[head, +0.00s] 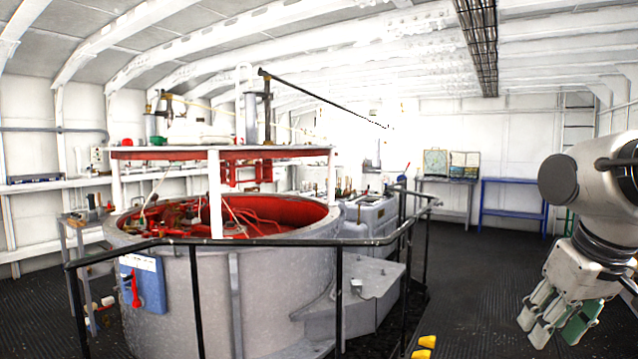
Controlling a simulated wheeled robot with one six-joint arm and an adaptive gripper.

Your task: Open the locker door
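I see no locker or locker door that I can make out in the head view. My gripper (560,322) hangs at the lower right, pointing down, with grey finger links and greenish pads. It is over the dark floor and I see nothing held in it. The angle does not show how far apart its fingers are.
A large round grey tank (260,290) with a red interior stands at left centre. A black railing (340,243) runs around it. A blue bench (513,183) and a table (445,182) stand at the back right.

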